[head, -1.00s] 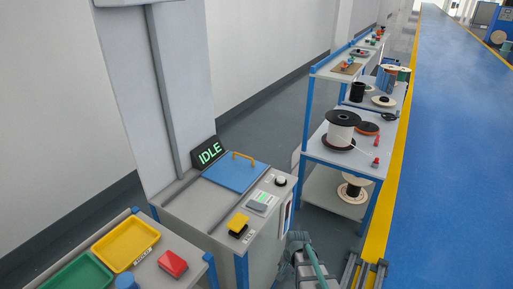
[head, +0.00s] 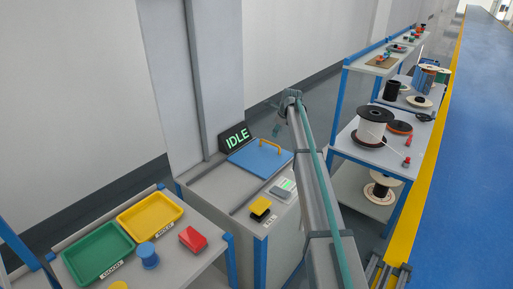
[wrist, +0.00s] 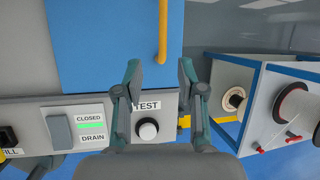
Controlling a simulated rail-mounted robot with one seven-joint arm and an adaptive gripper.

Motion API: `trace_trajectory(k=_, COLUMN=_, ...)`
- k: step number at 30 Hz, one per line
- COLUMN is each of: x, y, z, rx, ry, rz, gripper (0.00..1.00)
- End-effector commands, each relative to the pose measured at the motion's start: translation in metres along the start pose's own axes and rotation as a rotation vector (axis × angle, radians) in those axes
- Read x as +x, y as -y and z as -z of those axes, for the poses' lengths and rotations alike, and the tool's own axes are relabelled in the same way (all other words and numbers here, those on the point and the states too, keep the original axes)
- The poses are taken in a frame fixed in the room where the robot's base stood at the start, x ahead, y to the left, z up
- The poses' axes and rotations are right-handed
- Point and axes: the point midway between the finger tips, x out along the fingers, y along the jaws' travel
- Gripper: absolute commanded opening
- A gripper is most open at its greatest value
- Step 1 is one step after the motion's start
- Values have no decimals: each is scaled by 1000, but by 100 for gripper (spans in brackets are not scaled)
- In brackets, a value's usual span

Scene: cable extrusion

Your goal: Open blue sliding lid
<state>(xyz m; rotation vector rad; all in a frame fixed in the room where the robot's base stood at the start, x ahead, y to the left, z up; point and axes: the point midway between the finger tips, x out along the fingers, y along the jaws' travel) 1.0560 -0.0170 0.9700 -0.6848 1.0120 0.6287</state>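The blue sliding lid (head: 252,163) lies flat on top of the grey machine cabinet, and it shows as a large blue panel in the wrist view (wrist: 100,45). Its yellow bar handle (head: 270,145) is on the right side of the lid. In the wrist view the handle (wrist: 163,28) runs vertically, its lower end just ahead of the gap between my fingertips. My gripper (wrist: 160,75) is open and empty, with the fingers apart. In the head view my arm reaches up over the cabinet's right side, and the fingers are too small to make out clearly.
A dark "IDLE" display (head: 236,137) stands behind the lid. A yellow button (head: 260,207), a "CLOSED / DRAIN" panel (wrist: 91,125) and a white "TEST" knob (wrist: 147,129) are on the cabinet. A spool shelf (head: 360,150) stands to the right. Trays (head: 150,215) lie at left.

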Motion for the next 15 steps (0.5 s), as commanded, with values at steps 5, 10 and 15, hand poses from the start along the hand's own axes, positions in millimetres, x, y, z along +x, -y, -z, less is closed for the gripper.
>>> trace_trajectory(k=5, x=2, y=11, z=-7, rx=58, ry=-1, rz=-3, gripper=39)
trace_trajectory(k=10, x=22, y=10, z=-7, rx=57, ry=-2, rz=-5, gripper=39)
trace_trajectory(k=15, x=51, y=10, z=-7, rx=56, ry=-1, rz=-4, gripper=39)
